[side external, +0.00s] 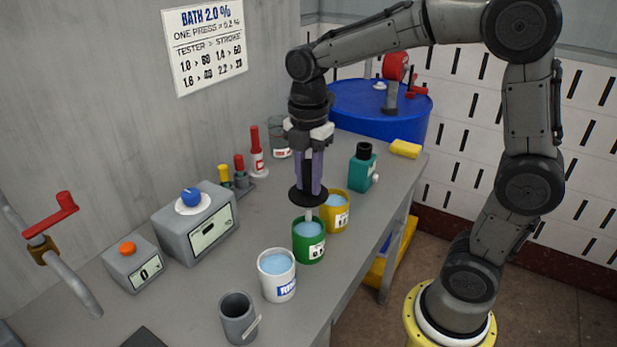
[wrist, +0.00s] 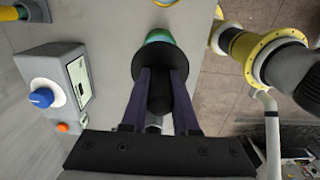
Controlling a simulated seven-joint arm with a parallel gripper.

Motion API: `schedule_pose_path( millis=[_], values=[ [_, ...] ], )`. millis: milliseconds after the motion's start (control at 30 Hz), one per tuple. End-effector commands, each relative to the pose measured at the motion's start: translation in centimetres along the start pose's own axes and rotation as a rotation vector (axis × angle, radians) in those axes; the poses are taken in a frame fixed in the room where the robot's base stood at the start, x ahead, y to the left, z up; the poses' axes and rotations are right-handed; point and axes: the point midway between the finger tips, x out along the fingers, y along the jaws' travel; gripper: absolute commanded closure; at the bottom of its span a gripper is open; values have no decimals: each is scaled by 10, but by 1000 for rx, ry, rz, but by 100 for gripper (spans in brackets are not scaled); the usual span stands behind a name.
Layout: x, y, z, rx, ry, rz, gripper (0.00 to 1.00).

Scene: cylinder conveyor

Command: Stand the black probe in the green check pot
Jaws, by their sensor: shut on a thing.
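My gripper (side external: 310,180) is shut on the black probe (side external: 308,196), which has a wide dark disc and a pale tip below it. The probe hangs upright, its tip at the far side of the green check pot (side external: 309,250) in the side view. I cannot tell whether the tip is above the pot or inside its mouth. The pot holds pale blue liquid. In the wrist view the probe's black grip (wrist: 158,95) sits between my fingers (wrist: 157,122). The disc hides what lies beneath; a sliver of green shows past it.
A yellow pot (side external: 335,222) stands close behind the green one, a white pot (side external: 278,284) in front, and a grey cup (side external: 238,325) nearer. A teal bottle (side external: 362,172) and yellow sponge (side external: 405,149) are farther back. A grey meter (side external: 207,235) stands left.

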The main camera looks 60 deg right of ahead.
Motion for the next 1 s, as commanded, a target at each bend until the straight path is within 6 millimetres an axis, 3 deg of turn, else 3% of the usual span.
schedule_pose_path(
  millis=[533,1000],
  values=[
    [1,0,0,0,0,0,100],
    [20,0,0,0,0,-1,100]
  ],
)
